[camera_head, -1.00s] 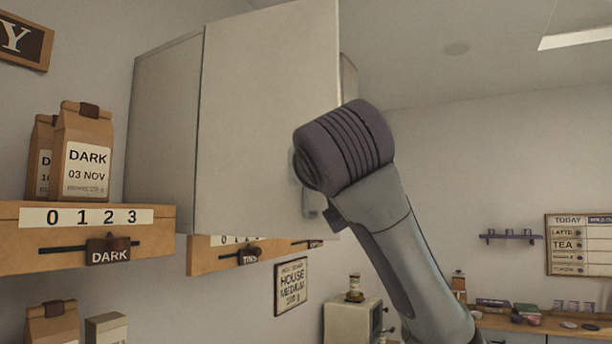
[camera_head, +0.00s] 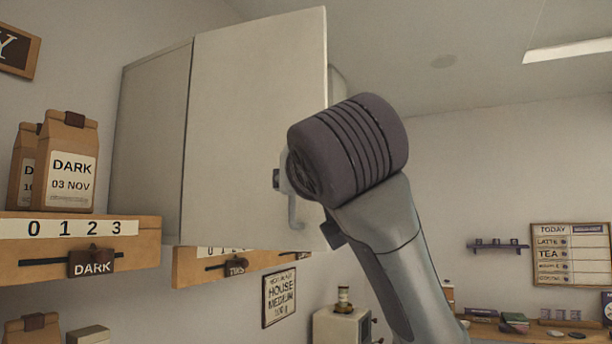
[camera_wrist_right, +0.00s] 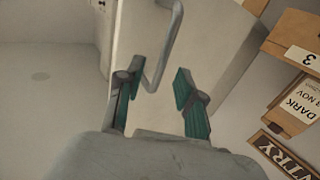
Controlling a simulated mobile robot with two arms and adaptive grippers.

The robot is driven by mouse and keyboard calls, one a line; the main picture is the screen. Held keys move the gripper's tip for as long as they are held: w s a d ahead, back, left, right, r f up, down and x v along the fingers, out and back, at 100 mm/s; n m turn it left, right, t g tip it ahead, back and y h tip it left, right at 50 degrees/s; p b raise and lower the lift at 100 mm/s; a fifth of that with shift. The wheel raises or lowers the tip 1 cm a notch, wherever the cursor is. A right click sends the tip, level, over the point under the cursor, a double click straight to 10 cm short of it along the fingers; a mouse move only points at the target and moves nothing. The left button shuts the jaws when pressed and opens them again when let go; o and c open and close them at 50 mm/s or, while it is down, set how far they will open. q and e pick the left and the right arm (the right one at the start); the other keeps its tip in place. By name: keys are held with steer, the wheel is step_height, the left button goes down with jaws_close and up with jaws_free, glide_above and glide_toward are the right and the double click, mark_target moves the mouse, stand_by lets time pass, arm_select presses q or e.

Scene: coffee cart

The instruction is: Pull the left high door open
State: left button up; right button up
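The left high door (camera_head: 240,130) is the pale front panel of a wall cabinet in the head view. Whether it stands slightly ajar is unclear. Its grey bar handle (camera_head: 293,212) shows near the lower right edge, partly behind my right wrist. My right gripper (camera_wrist_right: 158,76) is at the handle. In the right wrist view its two green-padded fingers are apart, and the lower end of the handle (camera_wrist_right: 163,52) lies between them, nearer the left finger. I see no grip on it. My wrist hides most of this gripper in the head view. My left gripper is not in view.
A wooden shelf (camera_head: 150,238) with DARK coffee bags (camera_head: 72,160) stands left of the cabinet. Another shelf ledge (camera_head: 195,268) sits below the cabinet. A pale machine (camera_head: 340,328) stands lower down. The space right of the door is open.

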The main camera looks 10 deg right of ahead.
steer(key=s, duration=0.7)
steer(key=shift+s, duration=0.15)
